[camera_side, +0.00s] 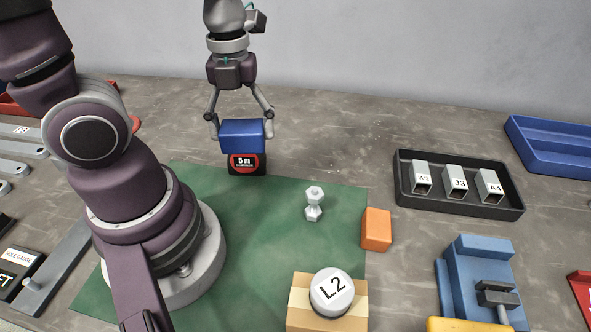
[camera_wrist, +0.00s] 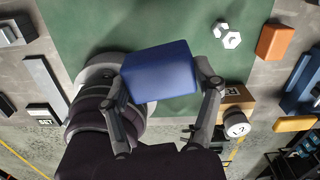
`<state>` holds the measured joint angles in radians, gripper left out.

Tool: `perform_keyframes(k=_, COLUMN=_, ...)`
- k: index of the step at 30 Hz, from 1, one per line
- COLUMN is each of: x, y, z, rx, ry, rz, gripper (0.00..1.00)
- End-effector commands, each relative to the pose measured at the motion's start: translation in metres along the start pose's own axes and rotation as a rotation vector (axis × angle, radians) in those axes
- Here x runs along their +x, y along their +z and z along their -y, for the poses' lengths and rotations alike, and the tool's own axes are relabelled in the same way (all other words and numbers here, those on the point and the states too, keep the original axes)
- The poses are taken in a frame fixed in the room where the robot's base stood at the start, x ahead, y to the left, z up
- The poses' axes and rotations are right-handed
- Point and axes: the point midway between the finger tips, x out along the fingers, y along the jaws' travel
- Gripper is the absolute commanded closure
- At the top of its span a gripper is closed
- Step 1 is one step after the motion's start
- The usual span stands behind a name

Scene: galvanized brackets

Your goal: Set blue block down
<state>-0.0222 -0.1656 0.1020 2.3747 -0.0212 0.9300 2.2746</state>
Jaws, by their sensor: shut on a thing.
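The blue block (camera_side: 243,136) is between the fingers of my gripper (camera_side: 241,130) at the back of the green mat (camera_side: 190,178). My gripper points down and is shut on the block's left and right sides. In the side view the block's lower edge meets the top of a black and red tape measure (camera_side: 247,163) marked "5 m"; I cannot tell whether they touch. The block (camera_wrist: 160,72) looks level and fills the middle of the wrist view, where it hides whatever lies under it.
A bolt-like metal part (camera_side: 314,204) stands on the mat, with an orange block (camera_side: 376,230) to its right. A cardboard box (camera_side: 300,318) carries a white "L2" disc (camera_side: 332,291). A black tray (camera_side: 460,207) holds 3 labelled brackets. A blue vise-like fixture (camera_side: 470,270) stands front right.

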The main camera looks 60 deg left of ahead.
Motion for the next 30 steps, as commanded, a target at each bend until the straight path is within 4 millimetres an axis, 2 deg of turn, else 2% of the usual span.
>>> perform_keyframes(k=8, x=-0.002, y=0.049, z=-0.014, rx=-0.396, ry=-0.007, rz=-0.011, gripper=0.76)
perform_keyframes(k=11, x=-0.003, y=0.072, z=-0.027, rx=-0.582, ry=-0.009, rz=-0.012, gripper=0.76)
perform_keyframes(k=18, x=-0.002, y=0.12, z=-0.075, rx=-1.019, ry=-0.007, rz=-0.007, gripper=0.76)
perform_keyframes(k=27, x=0.001, y=0.146, z=-0.127, rx=-1.348, ry=0.003, rz=0.005, gripper=0.76)
perform_keyframes(k=30, x=0.017, y=0.146, z=-0.128, rx=-1.356, ry=0.007, rz=0.0, gripper=0.76)
